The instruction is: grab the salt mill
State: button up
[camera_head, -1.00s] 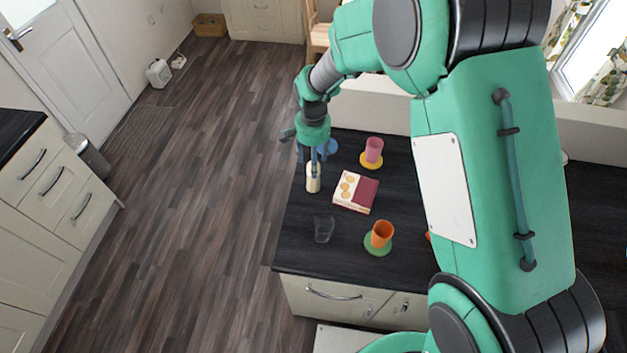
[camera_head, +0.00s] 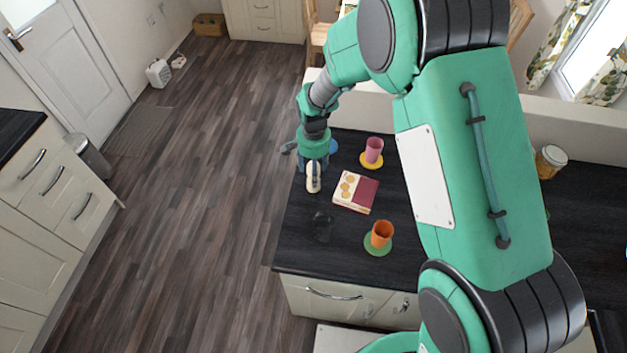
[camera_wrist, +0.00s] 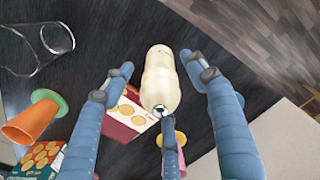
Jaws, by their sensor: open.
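The salt mill (camera_head: 313,182) is a cream, rounded upright mill near the left edge of the dark counter. In the wrist view the mill (camera_wrist: 160,80) lies between my spread blue fingers, with a finger on each side and a third below it. My gripper (camera_head: 313,178) is open around or just over the mill in the head view. I cannot tell whether any finger touches it. The fingers partly hide the mill in the head view.
A red and cream box (camera_head: 356,192) stands just right of the mill. A clear glass (camera_head: 322,227) is in front. An orange cup (camera_head: 382,234) on a green coaster and a pink cup (camera_head: 374,149) on a yellow coaster stand further right. The counter edge is close on the left.

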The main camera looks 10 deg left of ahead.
grip_shut()
jog(key=shift+r, duration=0.1)
dwell(0.3)
jog(key=shift+r, duration=4.9)
